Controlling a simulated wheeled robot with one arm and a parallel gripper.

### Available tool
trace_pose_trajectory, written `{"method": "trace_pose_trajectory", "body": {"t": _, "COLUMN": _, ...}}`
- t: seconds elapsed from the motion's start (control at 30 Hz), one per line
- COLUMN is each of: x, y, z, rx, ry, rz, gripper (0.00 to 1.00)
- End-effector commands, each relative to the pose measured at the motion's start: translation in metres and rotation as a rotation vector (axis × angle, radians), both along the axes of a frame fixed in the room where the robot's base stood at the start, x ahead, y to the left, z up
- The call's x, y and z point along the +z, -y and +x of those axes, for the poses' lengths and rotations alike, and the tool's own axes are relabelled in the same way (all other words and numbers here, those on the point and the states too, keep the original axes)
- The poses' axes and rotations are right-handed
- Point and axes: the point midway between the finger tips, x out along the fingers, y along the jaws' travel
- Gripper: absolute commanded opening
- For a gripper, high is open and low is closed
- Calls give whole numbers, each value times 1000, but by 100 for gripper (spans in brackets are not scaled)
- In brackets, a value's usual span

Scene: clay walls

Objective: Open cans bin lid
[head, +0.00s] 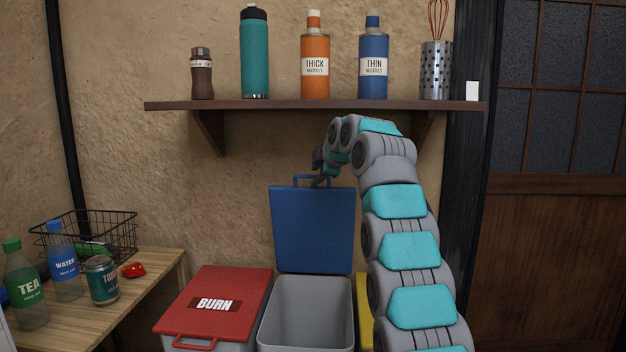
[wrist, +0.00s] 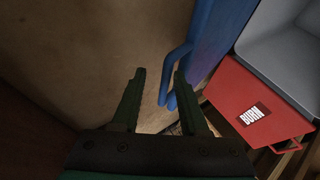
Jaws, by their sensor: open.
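The blue lid (head: 312,230) stands upright, hinged open at the back of a grey bin (head: 309,312). Its inside looks empty, and no label shows on the lid face in view. The lid's blue handle (head: 297,179) is at its top edge. My gripper (head: 319,171) is at that handle, in front of the wall and below the shelf. In the wrist view, my gripper's two dark fingers (wrist: 160,78) are apart, with the handle (wrist: 163,88) seen between and beyond them. I cannot tell whether they touch it.
A red lid (head: 217,300) marked BURN is shut on the bin to the left. A yellow lid (head: 365,310) is mostly hidden behind my arm. A wooden shelf (head: 300,105) with bottles hangs above. A table (head: 150,268) with bottles, a can and a wire basket (head: 110,231) stands left.

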Motion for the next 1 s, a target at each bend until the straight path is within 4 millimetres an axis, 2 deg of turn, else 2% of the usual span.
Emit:
{"method": "trace_pose_trajectory", "body": {"t": 0.2, "x": 20, "y": 12, "z": -28, "rx": 0, "ry": 8, "rz": 1, "gripper": 44}}
{"method": "trace_pose_trajectory", "body": {"t": 0.47, "x": 32, "y": 17, "z": -41, "rx": 1, "ry": 10, "rz": 3, "gripper": 44}}
{"method": "trace_pose_trajectory", "body": {"t": 0.83, "x": 31, "y": 22, "z": -48, "rx": -26, "ry": -25, "rz": 23, "gripper": 44}}
{"method": "trace_pose_trajectory", "body": {"t": 1.0, "x": 8, "y": 38, "z": -71, "rx": -129, "ry": -163, "rz": 92, "gripper": 44}}
